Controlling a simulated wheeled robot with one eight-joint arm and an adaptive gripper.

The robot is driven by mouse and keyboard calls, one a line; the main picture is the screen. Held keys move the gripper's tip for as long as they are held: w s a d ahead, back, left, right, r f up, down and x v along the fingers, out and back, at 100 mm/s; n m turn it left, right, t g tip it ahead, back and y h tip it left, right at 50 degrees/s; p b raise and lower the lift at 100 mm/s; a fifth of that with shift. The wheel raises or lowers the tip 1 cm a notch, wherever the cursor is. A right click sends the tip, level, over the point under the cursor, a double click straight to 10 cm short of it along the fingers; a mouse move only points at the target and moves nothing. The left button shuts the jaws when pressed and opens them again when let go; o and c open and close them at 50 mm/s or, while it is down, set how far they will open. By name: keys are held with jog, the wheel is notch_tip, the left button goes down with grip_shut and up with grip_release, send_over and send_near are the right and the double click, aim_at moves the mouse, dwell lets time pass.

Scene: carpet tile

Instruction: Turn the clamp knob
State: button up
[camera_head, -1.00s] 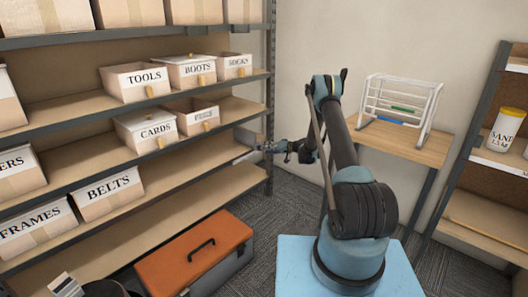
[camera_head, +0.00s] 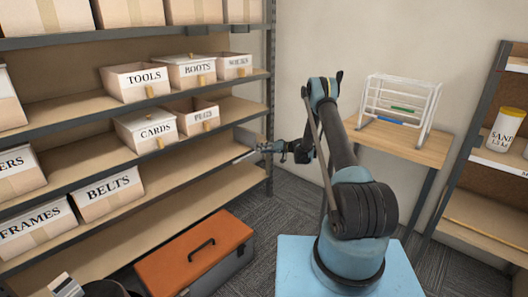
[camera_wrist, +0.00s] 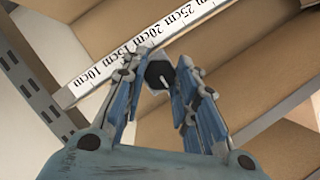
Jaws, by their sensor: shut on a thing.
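The clamp knob (camera_wrist: 160,75) is a small black knob with a white mark on its face, in the middle of the wrist view. My gripper (camera_wrist: 163,66) has its fingers shut on the knob, one on each side. Beyond the knob, a white scale strip (camera_wrist: 118,54) with centimetre marks runs along a shelf edge. In the head view my gripper (camera_head: 262,148) is at the right end of the shelf unit, beside the pale strip (camera_head: 243,157). The knob is too small to make out there.
Labelled boxes (camera_head: 156,130) stand on the shelves to the left. A metal shelf post (camera_head: 270,100) is close to my gripper. An orange toolbox (camera_head: 190,255) sits on the floor below. A small table with a white rack (camera_head: 399,103) stands to the right.

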jog(key=shift+d+f+m+y, duration=0.15)
jog(key=shift+m+y, duration=0.6)
jog(key=shift+m, duration=0.95)
jog(key=shift+a+f+m+y, duration=0.15)
jog(key=shift+m+y, duration=0.65)
jog(key=shift+m, duration=0.9)
jog(key=shift+d+f+m+y, duration=0.15)
jog(key=shift+m+y, duration=0.6)
jog(key=shift+m, duration=0.95)
jog(key=o, duration=1)
jog(key=shift+o, duration=0.2)
